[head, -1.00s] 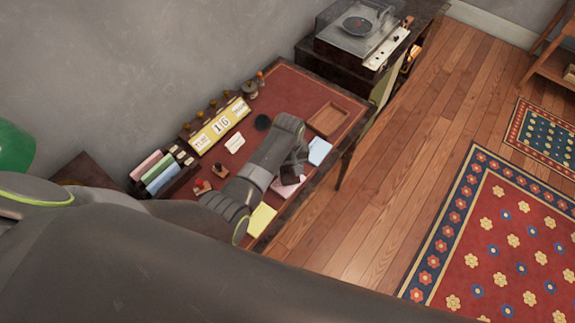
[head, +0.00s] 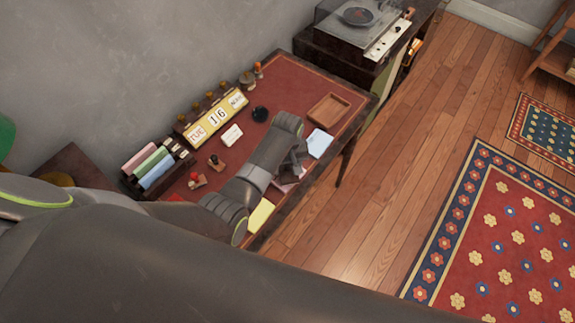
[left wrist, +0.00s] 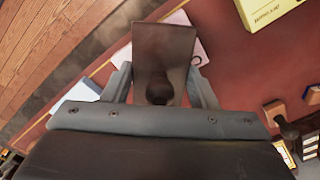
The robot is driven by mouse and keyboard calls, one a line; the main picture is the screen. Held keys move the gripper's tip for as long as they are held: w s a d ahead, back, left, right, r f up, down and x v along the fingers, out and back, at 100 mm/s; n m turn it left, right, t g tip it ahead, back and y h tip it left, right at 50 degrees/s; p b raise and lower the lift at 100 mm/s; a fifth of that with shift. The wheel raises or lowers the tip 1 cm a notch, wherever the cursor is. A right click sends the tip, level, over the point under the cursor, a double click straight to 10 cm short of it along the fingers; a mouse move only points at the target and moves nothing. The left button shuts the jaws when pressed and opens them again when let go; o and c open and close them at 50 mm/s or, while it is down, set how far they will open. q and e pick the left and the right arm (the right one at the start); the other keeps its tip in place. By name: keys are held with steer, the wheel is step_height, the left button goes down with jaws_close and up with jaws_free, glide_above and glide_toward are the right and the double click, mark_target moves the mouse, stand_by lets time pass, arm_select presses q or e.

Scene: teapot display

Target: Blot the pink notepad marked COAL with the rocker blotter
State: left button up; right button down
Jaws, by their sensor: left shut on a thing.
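My left gripper (head: 291,166) is shut on the rocker blotter, a dark brown curved block with a round knob. In the left wrist view the blotter (left wrist: 163,50) sits between the fingers of that gripper (left wrist: 162,88). The pink notepad (head: 284,187) lies on the red desk top, mostly hidden under the gripper. In the left wrist view a pale pink corner of the notepad (left wrist: 192,46) shows beside and behind the blotter. Its marking is hidden. I cannot tell whether the blotter touches the paper. My right gripper is not in view.
A yellow pad (head: 261,216) and a blue pad (head: 319,143) lie on either side along the desk's front edge. A wooden tray (head: 329,110), a calendar (head: 215,119), stamps (head: 215,162) and a rack of coloured books (head: 150,166) stand farther back.

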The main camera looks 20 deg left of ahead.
arm_select(q)
steer(key=shift+f, duration=0.35)
stand_by(0.7)
steer(key=shift+w+a+g+h+b, duration=0.2)
steer(key=shift+w+g+h+b, duration=0.2)
steer(key=shift+g+b, duration=0.4)
steer(key=shift+r, duration=0.1)
steer(key=shift+s+d+t+p, duration=0.1)
steer(key=shift+s+t+p, duration=0.2)
steer(key=shift+p, duration=0.65)
steer(key=shift+s+d+t+y+p, duration=0.1)
steer(key=shift+s+t+y+p, duration=0.1)
steer(key=shift+t+y+p, duration=0.35)
steer(key=shift+f, duration=0.2)
